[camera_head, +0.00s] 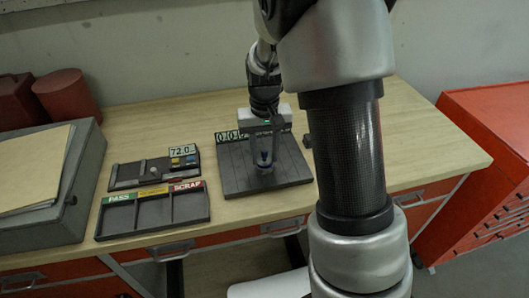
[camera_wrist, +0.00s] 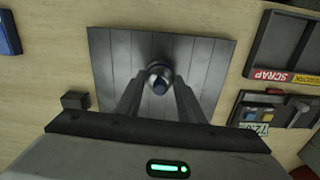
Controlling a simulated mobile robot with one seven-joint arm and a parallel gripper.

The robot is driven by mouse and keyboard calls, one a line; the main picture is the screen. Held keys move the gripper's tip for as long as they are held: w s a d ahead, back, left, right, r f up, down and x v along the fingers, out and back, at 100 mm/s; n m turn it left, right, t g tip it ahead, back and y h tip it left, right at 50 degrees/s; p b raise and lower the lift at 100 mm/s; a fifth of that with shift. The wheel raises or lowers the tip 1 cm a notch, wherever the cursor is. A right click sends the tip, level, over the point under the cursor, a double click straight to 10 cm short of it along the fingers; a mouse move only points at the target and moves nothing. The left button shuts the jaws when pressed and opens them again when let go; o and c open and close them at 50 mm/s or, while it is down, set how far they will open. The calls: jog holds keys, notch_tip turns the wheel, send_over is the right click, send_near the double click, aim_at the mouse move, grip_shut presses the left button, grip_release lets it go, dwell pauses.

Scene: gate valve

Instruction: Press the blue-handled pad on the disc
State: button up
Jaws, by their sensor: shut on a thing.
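The blue-handled pad (camera_head: 264,158) stands upright over the dark slatted plate on the bench. I cannot make out the disc separately from the silver part under the handle. Whether the pad touches anything below is hidden.
A grey case (camera_head: 85,165) stands far left. A small dark block (camera_wrist: 75,100) sits beside the plate.

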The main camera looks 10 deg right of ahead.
jog(key=shift+r+p, duration=2.4)
jog(key=shift+r, duration=1.1)
